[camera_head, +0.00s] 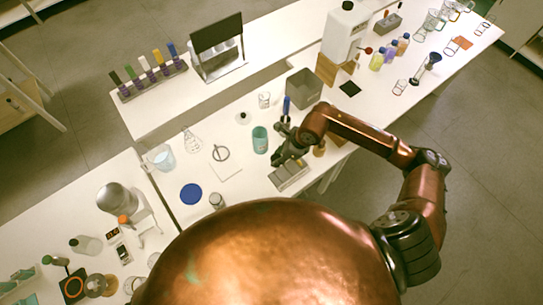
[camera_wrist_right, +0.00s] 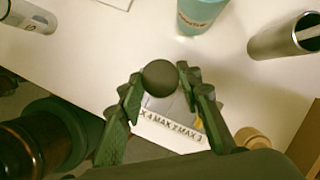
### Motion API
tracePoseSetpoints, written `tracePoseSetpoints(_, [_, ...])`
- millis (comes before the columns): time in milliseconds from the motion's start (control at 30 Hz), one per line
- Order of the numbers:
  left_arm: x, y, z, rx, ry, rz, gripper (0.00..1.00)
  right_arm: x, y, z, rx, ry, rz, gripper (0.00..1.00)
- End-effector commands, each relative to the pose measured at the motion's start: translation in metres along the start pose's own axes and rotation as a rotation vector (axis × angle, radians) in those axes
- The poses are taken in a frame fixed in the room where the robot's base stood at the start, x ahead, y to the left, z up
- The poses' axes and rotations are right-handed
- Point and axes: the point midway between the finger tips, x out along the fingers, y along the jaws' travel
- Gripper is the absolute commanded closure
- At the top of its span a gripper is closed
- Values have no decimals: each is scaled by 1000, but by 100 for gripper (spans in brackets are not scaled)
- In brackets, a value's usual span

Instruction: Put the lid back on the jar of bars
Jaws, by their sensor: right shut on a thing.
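My right gripper (camera_head: 287,150) is over a small grey tray (camera_head: 290,178). In the right wrist view its fingers (camera_wrist_right: 159,80) are closed on a dark round knob (camera_wrist_right: 160,76), apparently the lid's. The rest of the lid is hard to make out against the tray below. A small clear jar (camera_head: 216,200) with a pale label stands left of the gripper near my body. It is likely the jar of bars and also shows at the upper left of the wrist view (camera_wrist_right: 28,15). Its contents are too small to tell. My left gripper is out of view.
A blue disc (camera_head: 191,194) and a white sheet with a ring (camera_head: 224,168) lie near the jar. A grey bin (camera_head: 303,88) stands behind.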

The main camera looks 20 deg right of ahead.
Motion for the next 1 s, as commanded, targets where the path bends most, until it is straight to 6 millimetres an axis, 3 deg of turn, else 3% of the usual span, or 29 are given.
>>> tracePoseSetpoints(200, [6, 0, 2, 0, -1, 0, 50, -39, 29, -33, -2, 4, -1, 76])
tracePoseSetpoints(400, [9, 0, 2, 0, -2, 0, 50, -61, 45, -50, 0, 2, -1, 76])
tracePoseSetpoints(1000, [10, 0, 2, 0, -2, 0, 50, -69, 51, -55, -2, 0, 1, 76])
